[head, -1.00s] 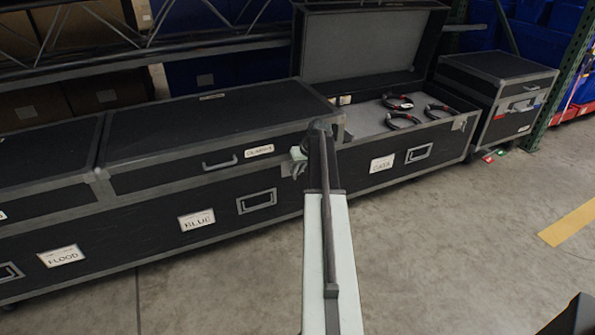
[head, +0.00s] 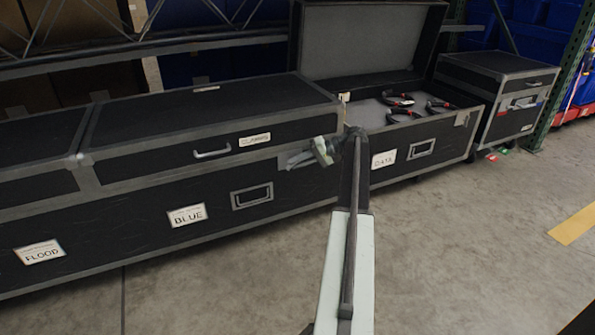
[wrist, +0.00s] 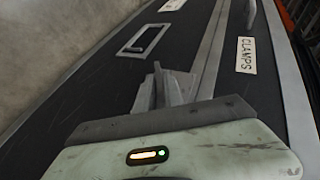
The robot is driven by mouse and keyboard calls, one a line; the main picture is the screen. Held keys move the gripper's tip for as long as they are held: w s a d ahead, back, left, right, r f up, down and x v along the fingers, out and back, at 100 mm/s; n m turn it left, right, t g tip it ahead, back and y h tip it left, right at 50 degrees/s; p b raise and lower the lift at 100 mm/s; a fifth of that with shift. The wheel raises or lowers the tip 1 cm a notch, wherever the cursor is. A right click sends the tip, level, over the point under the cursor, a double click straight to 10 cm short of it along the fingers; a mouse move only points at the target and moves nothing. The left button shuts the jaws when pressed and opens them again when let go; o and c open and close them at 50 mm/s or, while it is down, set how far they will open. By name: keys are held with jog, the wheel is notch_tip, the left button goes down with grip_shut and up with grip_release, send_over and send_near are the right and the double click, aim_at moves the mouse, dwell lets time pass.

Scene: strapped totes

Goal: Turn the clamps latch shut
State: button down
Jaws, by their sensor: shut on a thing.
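The black case with the CLAMPS label (head: 254,139) on its lid front has its lid (head: 200,113) down. In the wrist view the label (wrist: 246,55) is at upper right. My gripper (head: 297,159) is at the right front of this case, by the seam between lid and body. In the wrist view my gripper (wrist: 160,92) has its fingers close together at that seam. It is shut on what seems to be the clamps latch. The fingers mostly hide the latch, so its turn angle cannot be told.
A lid handle (head: 212,153) and recessed body handle (head: 252,195) are left of my gripper. The DATA case (head: 383,159) stands open at right, with several coiled cables inside. A smaller case (head: 497,95) is beyond. The floor (head: 460,240) in front is clear.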

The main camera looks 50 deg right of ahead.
jog(key=shift+d+f+t+y+b, duration=0.1)
jog(key=shift+f+t+y+b, duration=0.25)
jog(key=shift+b, duration=0.45)
jog(key=shift+s+r+m+y, duration=0.1)
jog(key=shift+r+m+y, duration=0.15)
jog(key=shift+m+y, duration=0.1)
jog(key=c, duration=1.6)
grip_release()
jog(key=shift+o, duration=0.2)
jog(key=p+v, duration=0.2)
jog(key=v, duration=0.5)
jog(key=shift+s+d+r, duration=0.15)
jog(key=shift+s+d, duration=0.05)
jog(key=shift+s, duration=0.05)
